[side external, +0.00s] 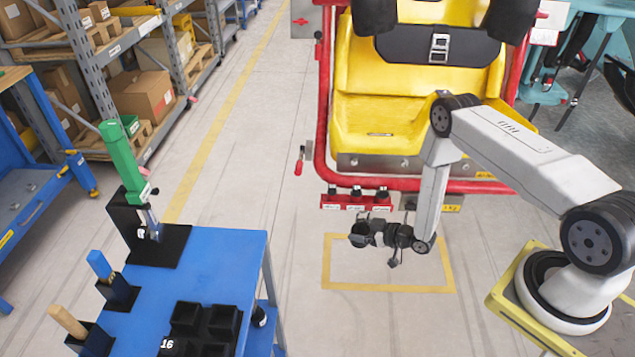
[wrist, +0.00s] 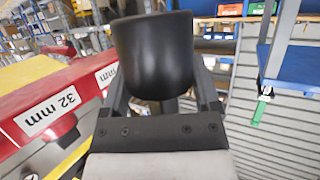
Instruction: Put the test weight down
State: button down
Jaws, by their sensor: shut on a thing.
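My gripper (side external: 365,235) is low in front of the yellow seat, just below the red socket rail. In the wrist view its two fingers (wrist: 160,85) are shut on a smooth black cylindrical piece (wrist: 155,52), held off the floor. I cannot tell for sure whether this piece is the test weight. It is small and dark in the side view, partly hidden by the fingers. A grey block with a yellow "kg" label (side external: 448,208) shows under the seat's red frame, partly behind my arm.
The red rail (side external: 335,201) with several black sockets is close to my gripper; its "32 mm" label (wrist: 52,111) shows at wrist-view left. A yellow floor outline (side external: 340,289) lies below. A blue table (side external: 215,262) with black holders stands left. The yellow seat (side external: 375,100) is behind.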

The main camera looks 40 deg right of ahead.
jog(key=w+a+r+n+g+y, duration=0.1)
jog(key=w+a+r+n+y, duration=0.25)
jog(key=a+r, duration=1.25)
jog(key=s+a+r+n+g+y, duration=0.1)
jog(key=s+a+r, duration=0.3)
jog(key=a+r, duration=0.3)
jog(key=s+a+r+n+g+y, duration=0.1)
jog(key=s+a+r, duration=0.3)
jog(key=a+r, duration=0.3)
jog(key=shift+a+g, duration=0.3)
jog(key=shift+a, duration=0.15)
jog(key=shift+w+a+f, duration=1)
jog(key=shift+w+f, duration=0.5)
jog(key=shift+w, duration=0.5)
jog(key=shift+w+a+f, duration=1)
jog(key=shift+w+f, duration=0.55)
jog(key=shift+w, duration=0.5)
jog(key=shift+w+a+f, duration=1)
jog(key=shift+w+f, duration=0.5)
jog(key=shift+w, duration=0.5)
